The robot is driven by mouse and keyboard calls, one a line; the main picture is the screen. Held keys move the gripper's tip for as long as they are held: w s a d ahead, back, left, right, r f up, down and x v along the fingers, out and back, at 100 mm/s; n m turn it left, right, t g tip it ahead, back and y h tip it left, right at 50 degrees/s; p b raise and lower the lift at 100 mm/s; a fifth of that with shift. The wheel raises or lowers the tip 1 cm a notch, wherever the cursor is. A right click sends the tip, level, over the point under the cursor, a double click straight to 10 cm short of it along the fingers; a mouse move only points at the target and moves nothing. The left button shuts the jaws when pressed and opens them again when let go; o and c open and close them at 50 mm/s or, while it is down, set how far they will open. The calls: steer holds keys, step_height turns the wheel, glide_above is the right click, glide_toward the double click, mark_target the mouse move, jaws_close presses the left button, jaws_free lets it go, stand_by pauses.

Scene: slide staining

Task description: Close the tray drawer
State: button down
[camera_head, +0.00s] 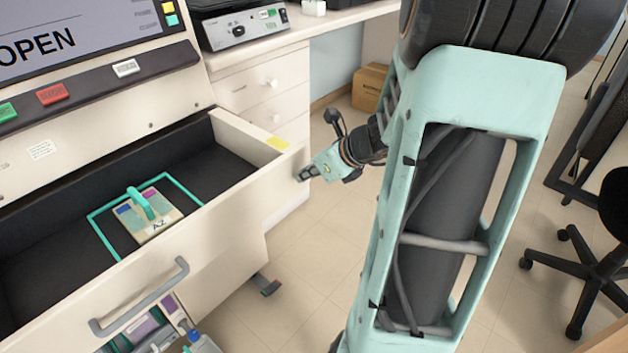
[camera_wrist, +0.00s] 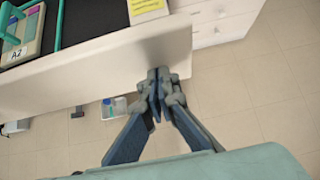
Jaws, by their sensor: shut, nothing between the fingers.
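The tray drawer (camera_head: 235,207) stands pulled out of the machine at the left of the head view, with a grey bar handle (camera_head: 140,297) on its front. Inside lies a slide tray (camera_head: 153,222) marked A2, with a teal handle, within a teal outline. My gripper (camera_head: 303,175) is shut and empty at the right end of the drawer front. In the wrist view my gripper (camera_wrist: 158,76) overlaps the outer face of the drawer front (camera_wrist: 95,75), near its right end. I cannot tell whether the fingertips touch it.
A screen (camera_head: 60,38) reading OPEN and a button strip (camera_head: 70,92) are above the drawer. White cabinet drawers (camera_head: 262,90) stand behind its right end. A cardboard box (camera_head: 370,88) and an office chair (camera_head: 590,255) are on the floor.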

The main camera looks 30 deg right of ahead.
mark_target(239, 136)
steer(key=shift+w+a, duration=0.1)
stand_by(0.3)
steer(key=w+a+p, duration=0.2)
steer(key=w, duration=0.5)
steer(key=w+a+p, duration=0.2)
steer(key=w+p, duration=0.1)
steer(key=w, duration=0.4)
steer(key=w+a+p, duration=0.2)
steer(key=w+a, duration=0.1)
steer(key=w, duration=0.5)
steer(key=shift+r+p, duration=0.1)
steer(key=shift+p, duration=0.2)
steer(key=shift+w+a, duration=0.1)
steer(key=shift+r, duration=0.2)
